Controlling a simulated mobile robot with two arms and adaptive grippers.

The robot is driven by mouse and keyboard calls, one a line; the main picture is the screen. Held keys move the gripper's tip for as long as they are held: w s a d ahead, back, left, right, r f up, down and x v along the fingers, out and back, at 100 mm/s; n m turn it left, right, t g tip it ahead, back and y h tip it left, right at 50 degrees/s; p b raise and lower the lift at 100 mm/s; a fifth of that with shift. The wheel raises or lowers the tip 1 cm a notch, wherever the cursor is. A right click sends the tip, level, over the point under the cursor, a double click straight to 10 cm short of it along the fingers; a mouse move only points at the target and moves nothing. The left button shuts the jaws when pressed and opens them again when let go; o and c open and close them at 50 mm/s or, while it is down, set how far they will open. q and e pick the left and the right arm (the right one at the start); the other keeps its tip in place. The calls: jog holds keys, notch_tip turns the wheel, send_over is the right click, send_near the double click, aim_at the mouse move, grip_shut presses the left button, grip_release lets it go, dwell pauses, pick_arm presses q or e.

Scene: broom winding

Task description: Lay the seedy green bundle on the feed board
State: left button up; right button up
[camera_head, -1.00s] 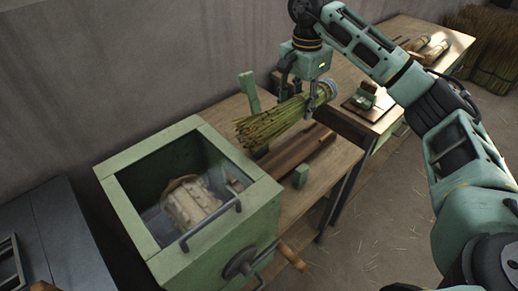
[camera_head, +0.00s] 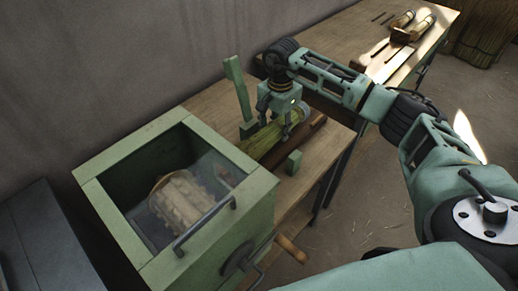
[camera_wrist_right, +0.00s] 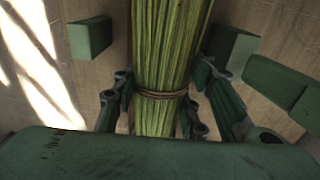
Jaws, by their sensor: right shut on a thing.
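The green bundle (camera_head: 262,143) of stalks points its far end toward the green box. It also fills the middle of the right wrist view (camera_wrist_right: 168,45), where a cord ties it. My right gripper (camera_head: 276,122) is shut around it from above, a finger on each side. The bundle is low over the brown feed board (camera_head: 308,132), between upright green pieces. I cannot tell whether it touches the board. The box hides its far tip. My left gripper is out of view.
A tall green post (camera_head: 238,88) stands behind the bundle. Another bench (camera_head: 350,35) with tied bundles is at the back right.

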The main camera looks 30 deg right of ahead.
aim_at(265, 143)
jog(key=f, duration=0.1)
jog(key=f+p, duration=0.1)
jog(key=shift+s+a+f, duration=0.1)
jog(key=shift+a+f, duration=0.25)
jog(key=shift+a, duration=0.05)
jog(key=shift+s+a+p, duration=0.2)
jog(key=shift+s+a, duration=0.05)
jog(key=shift+a, duration=0.35)
jog(key=shift+s+a+p, duration=0.15)
jog(key=shift+s+a, duration=0.05)
jog(key=shift+a, duration=0.4)
jog(key=shift+s+a+p, duration=0.3)
jog(key=shift+a+p, duration=0.05)
jog(key=shift+a, duration=0.55)
jog(key=a, duration=0.1)
jog(key=p, duration=0.1)
jog(key=s+a+p, duration=0.1)
jog(key=shift+a+f, duration=0.35)
jog(key=shift+f, duration=0.25)
jog(key=shift+d+f, duration=0.1)
jog(key=shift+f, duration=0.1)
jog(key=o, duration=1.1)
jog(key=shift+o, duration=0.2)
jog(key=shift+r, duration=0.1)
